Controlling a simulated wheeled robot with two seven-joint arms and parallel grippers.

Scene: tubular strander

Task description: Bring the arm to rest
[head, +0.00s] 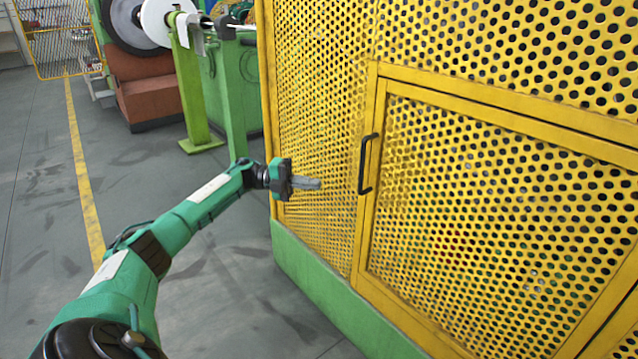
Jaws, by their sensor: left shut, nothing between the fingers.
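My left arm reaches in from the lower left of the head view, stretched forward. Its gripper (306,183) is shut and empty, with its grey fingers pointing right. The fingers show in front of the yellow perforated guard (315,110), left of the black door handle (367,164). A gap shows in the picture between fingertips and handle; I cannot tell how far the fingers are from the guard panel. My right gripper is not in view.
The yellow perforated door (500,215) looks closed in its frame, above a green base (335,300). Green machine posts (195,90) and a white reel (160,20) stand behind. Grey floor (40,200) with a yellow line (82,175) is clear at the left.

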